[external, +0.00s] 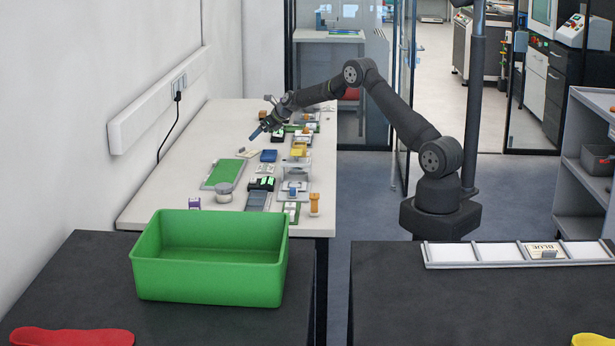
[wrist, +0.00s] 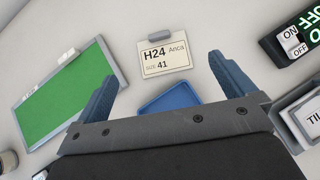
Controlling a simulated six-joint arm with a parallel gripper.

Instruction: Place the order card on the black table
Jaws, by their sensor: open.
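A cream order card (wrist: 166,58) reading "H24 Anca SIZE 41" lies on the white table, with a small grey block at its top edge. Black table surfaces stand in front, one at left (external: 70,275) and one at right (external: 450,300).
A green bin (external: 207,280) and a red insole (external: 70,337) sit on the left black table. A slotted rack (external: 485,263) with a "BLUE" card (external: 543,249) lies on the right one. A green board (wrist: 70,92) and a blue tray (wrist: 168,98) lie near the order card.

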